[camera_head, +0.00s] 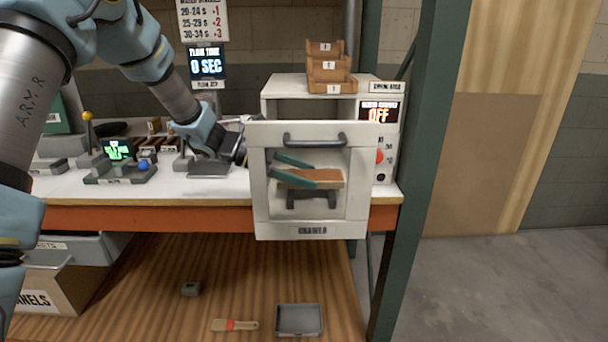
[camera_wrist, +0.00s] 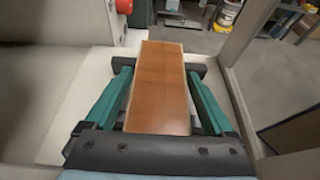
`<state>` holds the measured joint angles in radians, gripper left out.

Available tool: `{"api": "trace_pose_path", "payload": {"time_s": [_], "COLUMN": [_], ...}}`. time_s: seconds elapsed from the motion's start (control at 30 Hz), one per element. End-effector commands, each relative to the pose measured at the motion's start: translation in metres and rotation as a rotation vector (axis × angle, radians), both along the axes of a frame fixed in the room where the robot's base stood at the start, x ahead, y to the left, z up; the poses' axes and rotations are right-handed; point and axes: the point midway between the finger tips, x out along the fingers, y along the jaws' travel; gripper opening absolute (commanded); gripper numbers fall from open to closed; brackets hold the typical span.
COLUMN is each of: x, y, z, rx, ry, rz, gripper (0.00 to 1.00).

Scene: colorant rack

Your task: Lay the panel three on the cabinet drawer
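An orange-brown panel (camera_wrist: 162,88) lies flat on a dark support (camera_head: 312,197) in the pulled-out cabinet drawer (camera_head: 259,190). I see it through the window in the drawer front, and no number on it is readable. My gripper (camera_head: 308,172) has teal fingers, one along each long side of the panel. The wrist view shows my gripper (camera_wrist: 158,72) open, with narrow gaps between the fingers and the panel edges. The panel's near end reaches close to the dark palm. The drawer front hides part of my wrist in the head view.
The white cabinet (camera_head: 280,86) has a stepped brown holder (camera_head: 330,75) on top and a display reading OFF (camera_head: 378,114). A green post (camera_head: 425,150) stands close to its right. Small fixtures (camera_head: 118,170) occupy the bench at left. A brush (camera_head: 235,325) and grey tray (camera_head: 299,320) lie below.

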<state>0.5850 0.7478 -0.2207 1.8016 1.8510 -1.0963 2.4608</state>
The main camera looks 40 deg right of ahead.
Motion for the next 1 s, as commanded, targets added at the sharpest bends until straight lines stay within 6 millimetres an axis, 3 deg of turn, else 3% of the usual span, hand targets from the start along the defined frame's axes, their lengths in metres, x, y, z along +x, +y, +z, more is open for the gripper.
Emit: {"api": "trace_pose_path", "payload": {"time_s": [0.1,0.47,1.0], "x": [0.0,0.002,0.062], "y": [0.0,0.002,0.075], "z": [0.0,0.005,0.041], "rx": [0.0,0.0,-0.001], "ry": [0.0,-0.001,-0.002], "rz": [0.0,0.002,0.002], "gripper": [1.0,1.0,1.0]}}
